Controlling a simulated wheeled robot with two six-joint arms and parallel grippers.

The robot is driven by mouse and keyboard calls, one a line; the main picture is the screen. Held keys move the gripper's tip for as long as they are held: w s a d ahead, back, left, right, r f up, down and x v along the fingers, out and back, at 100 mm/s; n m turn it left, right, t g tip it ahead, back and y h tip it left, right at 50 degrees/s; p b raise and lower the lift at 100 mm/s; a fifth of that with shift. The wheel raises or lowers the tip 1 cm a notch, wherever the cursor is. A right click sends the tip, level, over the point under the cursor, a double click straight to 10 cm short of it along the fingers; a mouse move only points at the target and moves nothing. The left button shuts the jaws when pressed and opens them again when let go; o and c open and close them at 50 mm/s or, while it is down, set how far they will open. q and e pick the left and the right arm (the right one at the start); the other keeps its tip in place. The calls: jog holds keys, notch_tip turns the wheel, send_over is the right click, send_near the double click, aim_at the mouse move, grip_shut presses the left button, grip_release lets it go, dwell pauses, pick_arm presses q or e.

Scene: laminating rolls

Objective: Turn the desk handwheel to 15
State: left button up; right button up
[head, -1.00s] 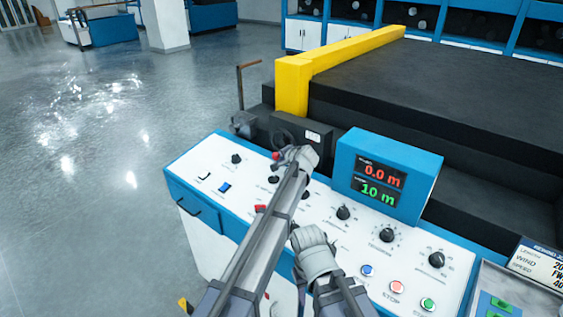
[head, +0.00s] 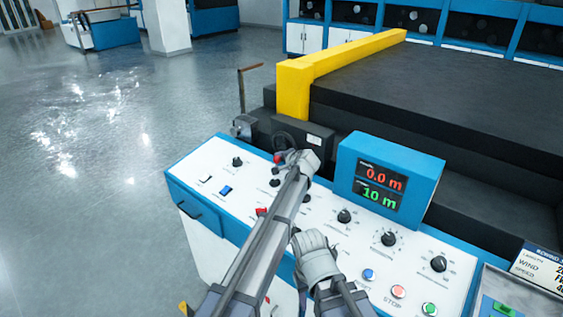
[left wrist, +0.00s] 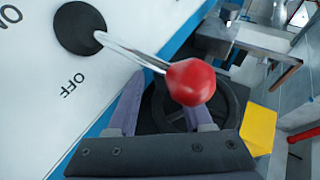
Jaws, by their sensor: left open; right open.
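The black handwheel (head: 289,132) sits on a dark box at the far left end of the control desk (head: 330,228), partly hidden by my left gripper. My left gripper (head: 288,161) is open near it. In the left wrist view the wheel (left wrist: 166,106) shows behind and between my left fingers, and I cannot tell if they touch it. A red-ball lever (left wrist: 190,82) crosses in front, beside an ON/OFF label. The display (head: 378,186) reads 0.0 m in red and 10 m in green. My right gripper (head: 309,241) is open over the desk's front part, its fingertips unclear.
A yellow guard (head: 293,90) and dark machine bed (head: 440,90) stand behind. The floor at left is clear.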

pick_arm(q)
jog(key=shift+r, duration=0.15)
notch_tip(320, 180, up, 10)
jog(key=p, duration=1)
jog(key=shift+f, duration=0.2)
